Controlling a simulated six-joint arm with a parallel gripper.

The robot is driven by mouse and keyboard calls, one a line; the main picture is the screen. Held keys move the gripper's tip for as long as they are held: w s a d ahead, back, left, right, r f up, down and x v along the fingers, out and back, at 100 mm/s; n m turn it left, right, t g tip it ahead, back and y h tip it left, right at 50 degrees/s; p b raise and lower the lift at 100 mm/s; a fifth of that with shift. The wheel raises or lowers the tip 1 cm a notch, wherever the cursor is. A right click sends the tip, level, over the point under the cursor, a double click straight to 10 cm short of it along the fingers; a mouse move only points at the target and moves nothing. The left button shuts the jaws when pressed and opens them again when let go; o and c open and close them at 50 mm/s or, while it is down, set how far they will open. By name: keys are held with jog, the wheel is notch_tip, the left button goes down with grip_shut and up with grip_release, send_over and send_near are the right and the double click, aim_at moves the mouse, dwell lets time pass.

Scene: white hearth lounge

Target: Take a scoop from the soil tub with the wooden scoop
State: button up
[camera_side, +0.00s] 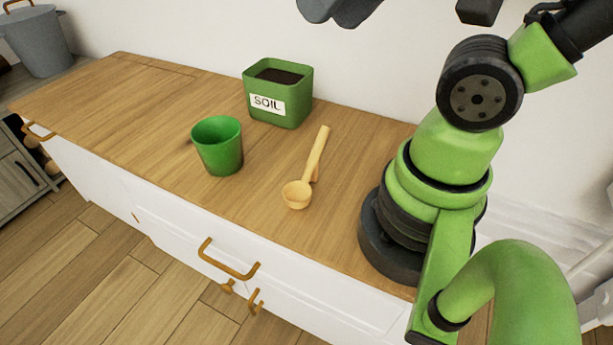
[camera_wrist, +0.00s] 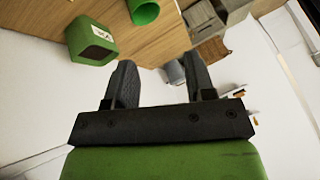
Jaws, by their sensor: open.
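The wooden scoop (camera_side: 306,176) lies on the wooden cabinet top, its bowl toward the front edge and its handle pointing back. The green soil tub (camera_side: 279,109), labelled SOIL, stands near the wall with dark soil (camera_side: 278,76) inside. A green cup (camera_side: 218,146) stands upright left of the scoop. In the wrist view the soil tub (camera_wrist: 91,40) is at the upper left and the green cup (camera_wrist: 144,11) at the top edge. My gripper (camera_wrist: 158,82) is open and empty, its two fingers apart. The scoop is not visible in the wrist view.
The cabinet top (camera_side: 120,95) is clear on the left and between the objects. Its front edge has a drawer with an orange handle (camera_side: 228,262) below. A grey bucket (camera_side: 36,40) stands at the far left. The white wall is close behind the tub.

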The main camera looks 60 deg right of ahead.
jog(key=w+d+f+n+g+h, duration=0.1)
jog(key=w+d+f+n+g, duration=0.25)
jog(key=n, duration=0.25)
jog(key=n+g, duration=0.5)
jog(key=n, duration=0.9)
send_over(319, 139)
jog(key=w, duration=0.2)
notch_tip(319, 139, down, 14)
jog(key=shift+h, duration=0.3)
jog(key=f, duration=0.3)
jog(key=s+f, duration=0.1)
jog(key=f, duration=0.2)
jog(key=s+f, duration=0.1)
jog(key=f, duration=0.2)
jog(key=shift+s+f, duration=0.1)
jog(key=shift+s, duration=0.05)
grip_shut()
